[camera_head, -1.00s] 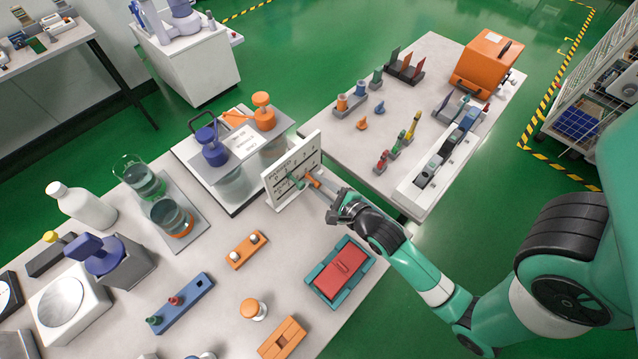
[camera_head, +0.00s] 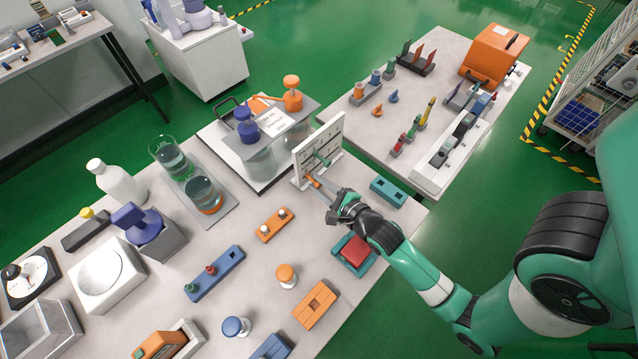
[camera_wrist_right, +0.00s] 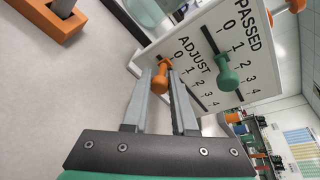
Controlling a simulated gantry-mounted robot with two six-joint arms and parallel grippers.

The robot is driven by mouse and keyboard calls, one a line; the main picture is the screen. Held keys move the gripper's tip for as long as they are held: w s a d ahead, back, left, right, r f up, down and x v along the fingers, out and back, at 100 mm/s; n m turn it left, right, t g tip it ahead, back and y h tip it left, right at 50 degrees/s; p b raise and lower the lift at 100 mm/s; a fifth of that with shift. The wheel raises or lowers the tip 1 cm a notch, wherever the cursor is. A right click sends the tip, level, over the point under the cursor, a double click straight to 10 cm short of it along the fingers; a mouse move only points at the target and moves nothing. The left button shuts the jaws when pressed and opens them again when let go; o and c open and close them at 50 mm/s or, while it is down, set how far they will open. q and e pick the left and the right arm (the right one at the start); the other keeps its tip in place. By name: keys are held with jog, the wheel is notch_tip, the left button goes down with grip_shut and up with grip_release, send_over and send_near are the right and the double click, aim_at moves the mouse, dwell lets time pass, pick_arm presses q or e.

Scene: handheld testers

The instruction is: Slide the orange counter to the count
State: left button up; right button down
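A white upright panel (camera_head: 300,178) stands near the table's far right edge. In the right wrist view the panel (camera_wrist_right: 188,28) has PASSED and ADJUST rows numbered 0 to 4. The green knob (camera_wrist_right: 227,76) sits in the PASSED slot around 1 to 2. The orange counter (camera_wrist_right: 162,78) is in the ADJUST slot near 0, between my right fingertips. In the head view the orange counter (camera_head: 312,182) is left of and below the green knob (camera_head: 322,160). My right gripper (camera_wrist_right: 163,82) appears closed around the orange counter. My left gripper is out of view.
A teal block (camera_head: 388,191) and a teal tray with a red box (camera_head: 355,251) lie close to my right arm. An orange two-peg block (camera_head: 274,225) stands left of the gripper. A glass tank with pumps (camera_head: 265,160) is behind the panel.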

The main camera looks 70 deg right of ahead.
jog(key=c, duration=0.7)
grip_release()
jog(key=shift+a+f, duration=0.15)
jog(key=shift+f, duration=0.05)
jog(key=shift+s+r, duration=0.1)
jog(key=shift+r, duration=0.05)
jog(key=p+v, duration=0.1)
jog(key=v, duration=0.5)
jog(key=shift+s+a, duration=0.15)
jog(key=v, duration=0.4)
jog(key=shift+s, duration=0.2)
jog(key=shift+s+a+r, duration=0.15)
jog(key=shift+s, duration=0.1)
jog(key=shift+w, duration=0.1)
